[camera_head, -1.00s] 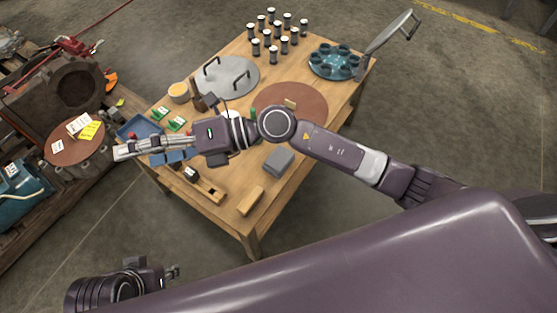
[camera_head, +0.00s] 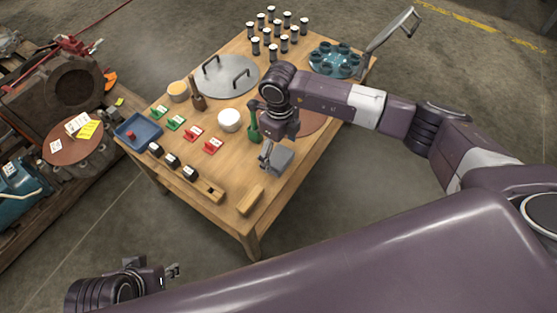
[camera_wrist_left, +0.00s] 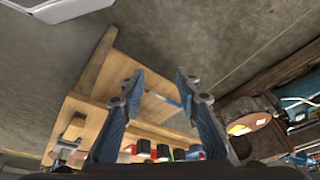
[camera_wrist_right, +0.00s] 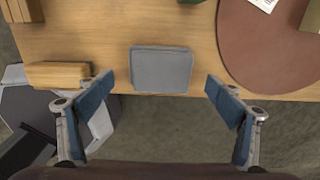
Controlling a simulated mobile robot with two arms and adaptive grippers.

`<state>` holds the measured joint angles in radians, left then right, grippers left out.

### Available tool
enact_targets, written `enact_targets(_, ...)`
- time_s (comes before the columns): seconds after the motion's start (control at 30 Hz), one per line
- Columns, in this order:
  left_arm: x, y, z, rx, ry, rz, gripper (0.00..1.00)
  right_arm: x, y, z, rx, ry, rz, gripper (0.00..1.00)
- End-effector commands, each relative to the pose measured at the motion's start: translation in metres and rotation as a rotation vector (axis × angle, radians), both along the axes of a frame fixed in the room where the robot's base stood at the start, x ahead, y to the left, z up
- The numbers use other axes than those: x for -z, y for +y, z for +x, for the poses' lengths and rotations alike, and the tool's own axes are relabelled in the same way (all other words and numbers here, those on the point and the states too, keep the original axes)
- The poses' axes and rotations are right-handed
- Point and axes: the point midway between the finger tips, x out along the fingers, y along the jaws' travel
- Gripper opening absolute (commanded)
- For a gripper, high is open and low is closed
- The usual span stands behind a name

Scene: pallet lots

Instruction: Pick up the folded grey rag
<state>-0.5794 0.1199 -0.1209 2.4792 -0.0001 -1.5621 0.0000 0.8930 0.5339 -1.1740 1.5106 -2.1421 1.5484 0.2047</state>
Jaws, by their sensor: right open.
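The folded grey rag (camera_head: 280,159) lies flat on the wooden table near its right edge. In the head view my right gripper (camera_head: 266,158) is over the table close to the rag and hides part of it. In the right wrist view the rag (camera_wrist_right: 161,70) lies ahead, between the lines of the two spread fingers (camera_wrist_right: 158,95), with nothing held. My left gripper (camera_head: 175,271) is low at the left, off the table. In the left wrist view its fingers (camera_wrist_left: 157,88) are apart and empty.
A wooden block (camera_head: 251,200) lies near the rag at the front edge. A brown round mat (camera_head: 313,122), a green-handled tool (camera_head: 254,130) and a white round container (camera_head: 229,120) are close by. A blue tray (camera_head: 139,132) sits at the table's left corner.

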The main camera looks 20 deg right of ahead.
Motion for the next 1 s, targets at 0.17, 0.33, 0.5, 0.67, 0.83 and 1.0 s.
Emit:
enact_targets(0.17, -0.007, -0.010, 0.034, 0.011, -0.131, -0.027, 0.30, 0.021, 0.002, 0.001, 0.000, 0.001, 0.003, 0.85)
enact_targets(0.33, -0.014, -0.015, 0.051, 0.017, -0.204, -0.042, 0.30, 0.031, 0.002, 0.001, -0.001, 0.000, 0.003, 0.85)
enact_targets(0.5, -0.016, -0.016, 0.054, 0.019, -0.217, -0.044, 0.30, 0.032, 0.002, 0.001, -0.001, -0.001, 0.003, 0.85)
enact_targets(0.67, -0.016, -0.016, 0.054, 0.018, -0.216, -0.044, 0.30, 0.032, 0.002, 0.001, -0.001, -0.001, 0.004, 0.80)
enact_targets(0.83, -0.016, -0.016, 0.054, 0.018, -0.216, -0.044, 0.30, 0.032, 0.002, 0.001, -0.001, -0.001, 0.004, 0.61)
enact_targets(1.0, -0.016, -0.016, 0.054, 0.018, -0.216, -0.044, 0.30, 0.032, 0.002, 0.001, -0.001, -0.001, 0.004, 0.43)
